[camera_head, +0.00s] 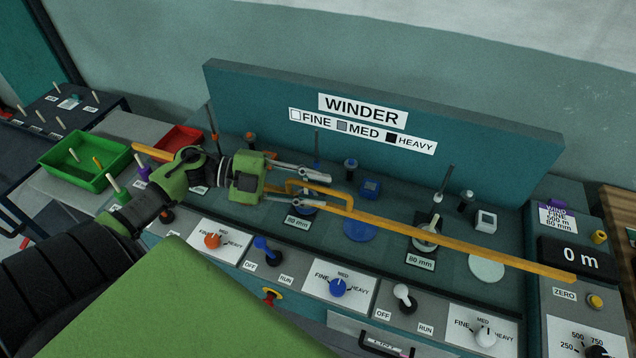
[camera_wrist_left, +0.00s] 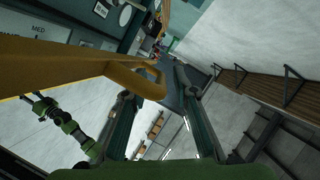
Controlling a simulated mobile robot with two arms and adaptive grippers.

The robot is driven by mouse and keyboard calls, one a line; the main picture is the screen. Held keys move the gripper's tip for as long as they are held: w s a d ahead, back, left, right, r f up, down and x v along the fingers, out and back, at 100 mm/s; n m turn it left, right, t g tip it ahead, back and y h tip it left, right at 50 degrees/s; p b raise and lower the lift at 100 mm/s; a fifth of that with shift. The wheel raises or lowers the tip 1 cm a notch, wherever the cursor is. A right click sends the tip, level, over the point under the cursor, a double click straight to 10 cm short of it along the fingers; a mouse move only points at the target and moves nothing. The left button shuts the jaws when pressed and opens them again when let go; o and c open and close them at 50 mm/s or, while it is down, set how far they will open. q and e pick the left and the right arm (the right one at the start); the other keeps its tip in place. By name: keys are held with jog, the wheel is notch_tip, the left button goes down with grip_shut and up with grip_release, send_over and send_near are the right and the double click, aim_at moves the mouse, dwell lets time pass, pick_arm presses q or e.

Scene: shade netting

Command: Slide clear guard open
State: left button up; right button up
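The guard shows mainly by its long yellow bar (camera_head: 450,240), which runs slantwise across the front of the winder; its clear pane is hard to make out. A yellow loop handle (camera_head: 296,182) stands out from the bar near its middle. My left gripper (camera_head: 328,191) is at this handle, its two fingers apart, one on each side of it. In the left wrist view the handle (camera_wrist_left: 140,79) reaches between the spread fingers (camera_wrist_left: 158,92); I cannot tell whether they touch it.
The winder panel (camera_head: 490,140) stands behind the bar. Knobs and switches, such as a blue knob (camera_head: 338,287), line the front below it. A green tray (camera_head: 85,160) and a red tray (camera_head: 180,138) lie at the left. A metre display (camera_head: 578,257) is at the right.

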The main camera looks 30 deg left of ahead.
aim_at(317, 222)
pick_arm(q)
jog(key=shift+w+d+f, duration=0.1)
jog(key=shift+w+d, duration=0.15)
jog(key=shift+d, duration=0.05)
jog(key=shift+c, duration=0.7)
grip_shut()
notch_tip(317, 222, down, 13)
jog(key=b, duration=0.7)
jog(key=shift+b, duration=0.35)
pick_arm(e)
notch_tip(317, 222, down, 8)
jog(key=s, duration=0.1)
jog(key=shift+s+d+r, duration=0.2)
jog(key=shift+r, duration=0.05)
pick_arm(q)
jog(key=shift+o, duration=0.7)
grip_release()
jog(key=shift+r, duration=0.2)
